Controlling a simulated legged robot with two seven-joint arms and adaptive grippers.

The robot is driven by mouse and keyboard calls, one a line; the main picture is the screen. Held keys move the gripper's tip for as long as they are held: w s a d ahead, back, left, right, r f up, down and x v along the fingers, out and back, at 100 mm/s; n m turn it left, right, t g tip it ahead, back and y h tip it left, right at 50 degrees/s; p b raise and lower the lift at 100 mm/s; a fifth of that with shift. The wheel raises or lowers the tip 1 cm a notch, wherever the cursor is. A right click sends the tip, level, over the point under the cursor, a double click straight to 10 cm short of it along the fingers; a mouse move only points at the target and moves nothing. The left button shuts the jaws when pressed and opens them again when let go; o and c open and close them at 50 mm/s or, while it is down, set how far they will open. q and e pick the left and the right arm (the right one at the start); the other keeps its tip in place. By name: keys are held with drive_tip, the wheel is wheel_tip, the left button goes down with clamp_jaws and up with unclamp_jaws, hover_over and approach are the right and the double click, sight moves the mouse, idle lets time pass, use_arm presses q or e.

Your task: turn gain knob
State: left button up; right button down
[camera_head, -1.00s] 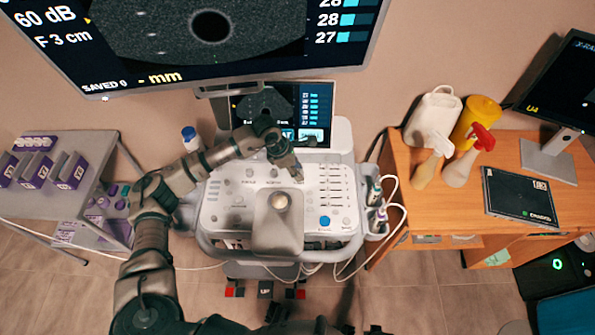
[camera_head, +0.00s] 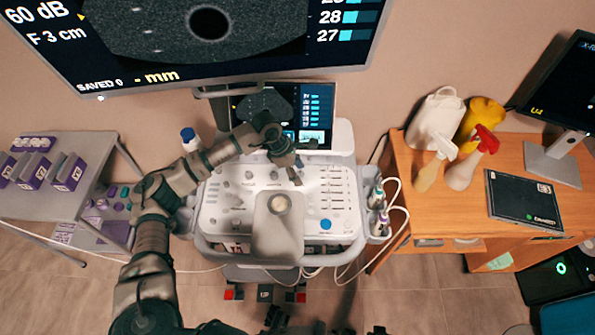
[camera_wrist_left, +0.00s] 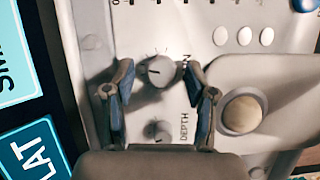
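In the left wrist view, a round grey knob (camera_wrist_left: 158,71) with a pointer line and tick marks stands on the console panel. Its label is mostly covered by a finger, with only a final N showing. My left gripper (camera_wrist_left: 160,76) is open, with one finger on each side of this knob and visible gaps between. A second knob (camera_wrist_left: 157,131) labelled DEPTH lies nearer the palm. In the head view, my left gripper (camera_head: 297,180) is over the upper middle of the white ultrasound console (camera_head: 345,200). My right gripper is not in view.
A small screen (camera_head: 315,105) stands behind the panel, under a large monitor (camera_head: 210,40). A trackball (camera_wrist_left: 242,113) is beside the knobs. Probes (camera_head: 377,210) with cables hang at the console's right. A wooden desk (camera_head: 400,215) with bottles stands right, a grey table (camera_head: 90,155) left.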

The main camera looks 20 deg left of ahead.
use_arm(q)
drive_tip(key=w+v, duration=0.1)
drive_tip(key=v, duration=1)
drive_tip(key=shift+s+a+r, duration=0.3)
drive_tip(key=shift+s+r, duration=0.05)
drive_tip(key=shift+s, duration=0.15)
drive_tip(key=shift+s, duration=0.1)
